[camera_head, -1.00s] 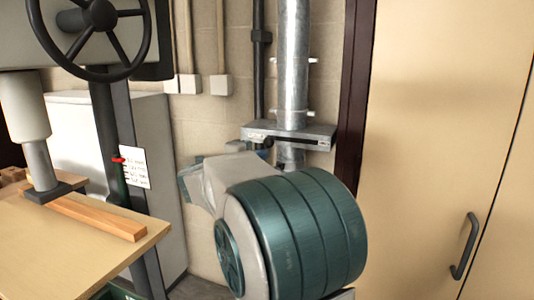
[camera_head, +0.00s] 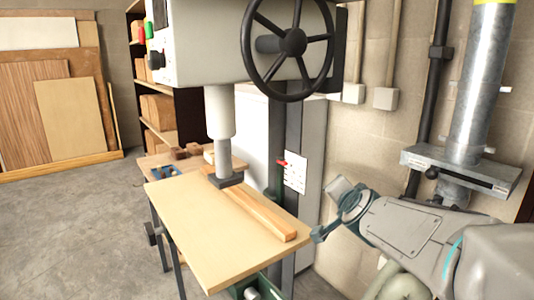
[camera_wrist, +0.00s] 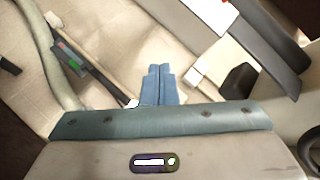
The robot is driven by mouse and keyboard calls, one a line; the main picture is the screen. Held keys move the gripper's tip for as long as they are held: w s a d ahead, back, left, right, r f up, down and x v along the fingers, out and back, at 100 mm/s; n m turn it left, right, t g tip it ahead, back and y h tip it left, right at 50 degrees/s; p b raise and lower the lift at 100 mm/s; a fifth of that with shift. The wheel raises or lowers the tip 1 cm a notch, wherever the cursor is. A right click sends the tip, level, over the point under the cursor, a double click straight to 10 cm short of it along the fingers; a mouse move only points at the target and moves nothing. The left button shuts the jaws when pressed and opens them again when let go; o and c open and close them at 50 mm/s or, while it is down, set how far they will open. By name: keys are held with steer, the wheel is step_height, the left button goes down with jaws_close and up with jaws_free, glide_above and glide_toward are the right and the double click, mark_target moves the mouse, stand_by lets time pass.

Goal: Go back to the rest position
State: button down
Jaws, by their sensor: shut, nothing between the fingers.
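My gripper (camera_wrist: 160,68) shows in the wrist view as two blue fingers side by side, closed together with nothing between them. In the head view my grey arm comes in from the lower right and bends to the left. Its teal wrist end is held in the air beside the right edge of the wooden work table (camera_head: 222,247).
A press with a black handwheel (camera_head: 290,41) stands over the table, its foot (camera_head: 226,180) at a wooden strip (camera_head: 256,213). A metal duct (camera_head: 478,85) with a flange runs beside my arm. Wood sheets (camera_head: 70,120) lean at the far left; the floor (camera_head: 75,225) there is clear.

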steer(key=s+a+f+n+g+p, duration=0.1)
steer(key=s+f+n+g, duration=0.4)
steer(key=s, duration=0.7)
steer(key=s+a+f+n+g+y+p, duration=0.1)
steer(key=s+f+n+g+p, duration=0.3)
steer(key=s, duration=0.8)
steer(key=shift+s+a+f+n+g, duration=0.2)
steer(key=shift+f+n+g, duration=0.3)
steer(key=shift+g, duration=0.5)
steer(key=shift+r, duration=0.1)
